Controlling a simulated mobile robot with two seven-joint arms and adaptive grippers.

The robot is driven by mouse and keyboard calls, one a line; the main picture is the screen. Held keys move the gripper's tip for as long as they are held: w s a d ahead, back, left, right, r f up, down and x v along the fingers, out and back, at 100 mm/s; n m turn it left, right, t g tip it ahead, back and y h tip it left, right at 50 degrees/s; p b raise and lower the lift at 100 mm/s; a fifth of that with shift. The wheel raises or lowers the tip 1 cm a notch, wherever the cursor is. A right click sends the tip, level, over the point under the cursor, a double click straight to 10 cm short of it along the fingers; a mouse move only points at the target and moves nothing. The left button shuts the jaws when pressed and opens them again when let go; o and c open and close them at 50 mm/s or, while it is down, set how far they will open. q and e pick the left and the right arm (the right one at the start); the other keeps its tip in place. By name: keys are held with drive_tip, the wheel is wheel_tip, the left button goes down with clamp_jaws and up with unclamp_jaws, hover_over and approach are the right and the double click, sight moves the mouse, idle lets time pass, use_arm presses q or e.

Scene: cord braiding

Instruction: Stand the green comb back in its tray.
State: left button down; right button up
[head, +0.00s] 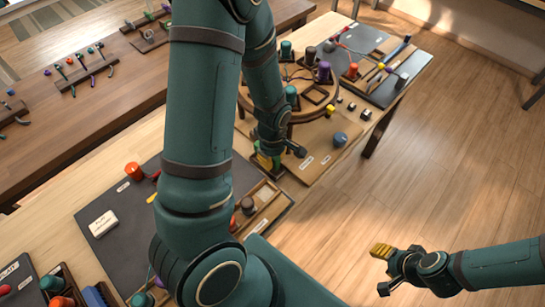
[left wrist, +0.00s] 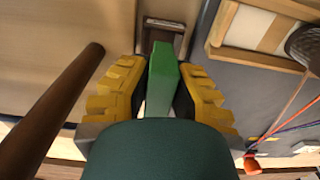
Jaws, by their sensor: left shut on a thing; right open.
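The green comb (left wrist: 163,75) stands out between the yellow finger pads of my left gripper (left wrist: 160,98) in the left wrist view. The gripper is shut on it. In the head view my left gripper (head: 264,161) is low over the light board beside the round stand, and the comb is mostly hidden there. A small brown wooden frame (left wrist: 178,24), perhaps the comb's tray, lies just beyond the comb's far end. I cannot tell whether they touch. My right gripper (head: 379,268) is open and empty over the floor at the lower right.
The round wooden stand (head: 300,118) holds several bobbins. A blue-grey knob (head: 340,139) and small blocks sit near the board's right side. A dark mat (head: 125,225) with a white block (head: 103,224) lies at the lower left. Open floor (head: 440,170) is on the right.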

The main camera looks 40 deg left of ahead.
use_arm(q)
drive_tip(key=shift+f+b, duration=0.9)
drive_tip(key=shift+f, duration=0.3)
idle(0.3)
drive_tip(key=c, duration=0.9)
unclamp_jaws()
wheel_tip(320, 180, up, 12)
drive_tip(key=shift+r, duration=0.1)
